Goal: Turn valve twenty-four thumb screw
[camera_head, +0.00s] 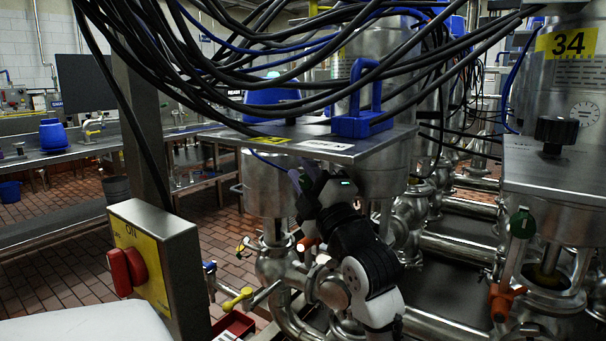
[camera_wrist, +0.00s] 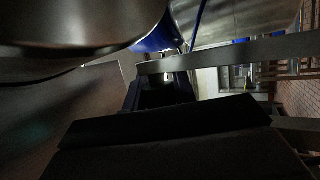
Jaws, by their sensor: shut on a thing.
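In the head view, my arm reaches up to a valve under a metal plate (camera_head: 335,150). The plate has a yellow and a white label, and a blue handle (camera_head: 362,122) stands on it. No number twenty-four is readable. My gripper (camera_wrist: 163,88) shows in the wrist view as dark jaws, shut on a small part that appears to be the thumb screw. The jaws and shadow hide most of it. A rounded metal body is close at the upper left, with a blue part (camera_wrist: 160,40) behind. In the head view, my wrist covers the jaws.
Black and blue cables hang low over the plate. A control box (camera_head: 160,265) with a red knob stands at the front left. Valve 34 (camera_head: 568,43) is on the right, with a black knob (camera_head: 556,132). Steel pipes run below. Tiled floor is open on the left.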

